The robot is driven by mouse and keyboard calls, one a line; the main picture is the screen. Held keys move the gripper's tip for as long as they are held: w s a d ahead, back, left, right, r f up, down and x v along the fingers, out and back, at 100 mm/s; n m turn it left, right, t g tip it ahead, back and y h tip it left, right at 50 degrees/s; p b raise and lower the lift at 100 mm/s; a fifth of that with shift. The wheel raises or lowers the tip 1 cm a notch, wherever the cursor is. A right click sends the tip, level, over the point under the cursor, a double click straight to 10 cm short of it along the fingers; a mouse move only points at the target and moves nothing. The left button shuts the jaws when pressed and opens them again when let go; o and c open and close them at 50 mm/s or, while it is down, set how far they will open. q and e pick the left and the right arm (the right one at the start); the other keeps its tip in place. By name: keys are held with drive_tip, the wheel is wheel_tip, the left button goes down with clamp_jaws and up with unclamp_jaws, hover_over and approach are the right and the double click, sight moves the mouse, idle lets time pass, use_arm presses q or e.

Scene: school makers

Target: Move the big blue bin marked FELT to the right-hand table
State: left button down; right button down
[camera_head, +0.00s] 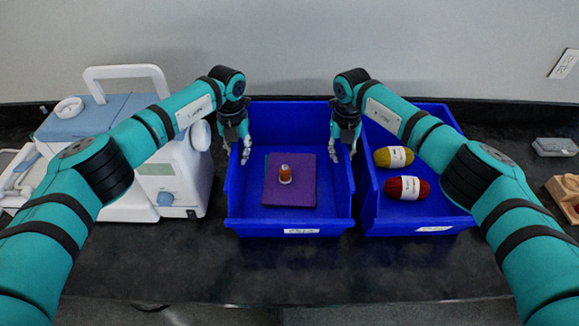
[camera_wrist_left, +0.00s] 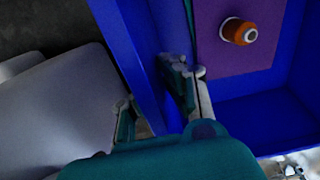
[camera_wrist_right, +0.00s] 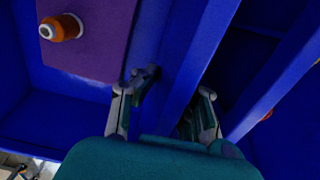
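The big blue bin (camera_head: 288,222) stands on the dark table in the middle of the head view, a white label on its front too small to read. Purple sheets (camera_head: 272,190) lie in it, with an orange thread spool (camera_head: 285,174) on top. My left gripper (camera_head: 237,152) points down over the bin's left wall, one finger outside and one inside, as the left wrist view (camera_wrist_left: 155,88) shows. My right gripper (camera_head: 343,150) straddles the right wall likewise in the right wrist view (camera_wrist_right: 176,88). Both look open, with fingers apart around the walls; firm contact is not visible.
A second blue bin (camera_head: 440,222) with yellow yarn (camera_head: 393,157) and red yarn (camera_head: 407,188) stands close on the right. A white and blue machine (camera_head: 140,170) stands on the left. A wooden tray (camera_head: 565,195) lies at the far right. The front table strip is clear.

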use_arm(q)
drive_tip(key=shift+w+r, duration=0.1)
drive_tip(key=shift+r, duration=0.05)
use_arm(e)
drive_tip(key=shift+w+r, duration=0.1)
drive_tip(key=shift+r, duration=0.05)
